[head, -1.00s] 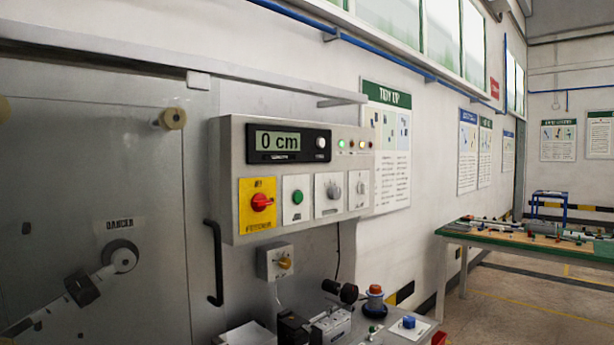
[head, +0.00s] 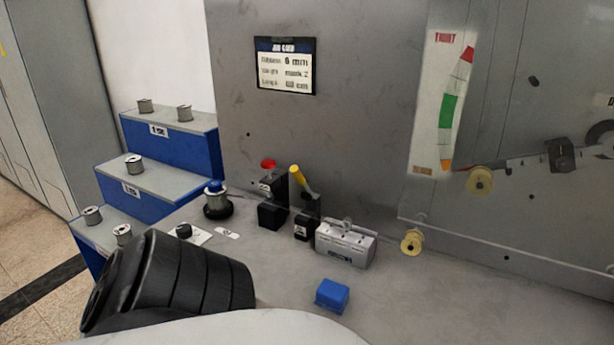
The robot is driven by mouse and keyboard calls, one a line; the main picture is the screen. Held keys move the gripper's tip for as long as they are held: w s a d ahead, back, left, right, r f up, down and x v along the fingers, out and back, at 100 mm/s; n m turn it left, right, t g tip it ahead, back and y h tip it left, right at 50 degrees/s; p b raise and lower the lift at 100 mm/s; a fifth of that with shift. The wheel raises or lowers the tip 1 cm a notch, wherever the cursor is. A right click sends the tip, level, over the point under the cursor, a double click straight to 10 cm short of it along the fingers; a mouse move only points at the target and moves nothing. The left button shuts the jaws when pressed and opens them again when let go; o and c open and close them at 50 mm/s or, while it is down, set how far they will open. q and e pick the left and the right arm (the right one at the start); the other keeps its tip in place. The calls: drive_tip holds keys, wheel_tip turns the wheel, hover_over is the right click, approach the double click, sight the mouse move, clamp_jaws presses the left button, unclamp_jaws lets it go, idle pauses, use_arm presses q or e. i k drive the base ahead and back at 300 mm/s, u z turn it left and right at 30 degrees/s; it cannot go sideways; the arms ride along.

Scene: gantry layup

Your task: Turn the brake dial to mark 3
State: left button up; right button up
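No dial that I can surely name as the brake dial shows in the head view now. A small black knob (head: 184,231) sits on a white plate at the left of the bench, but its marks cannot be read. A spool with a blue top (head: 217,201) stands upright on a black base beside it. A black ribbed part of my arm covers the lower left of the bench. Neither of my grippers is in view.
A job card (head: 285,66) hangs on the grey back panel (head: 340,130). Blue steps (head: 172,155) with several spools stand left. Two black holders, with a red top (head: 268,164) and a yellow handle (head: 303,182), a grey block (head: 345,245) and a blue block (head: 332,295) occupy the bench (head: 440,300).

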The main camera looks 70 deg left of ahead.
sight(183, 232)
drive_tip(key=u, duration=3.05)
drive_tip(key=k, duration=0.5)
drive_tip(key=u, duration=1.05)
drive_tip(key=i, duration=0.4)
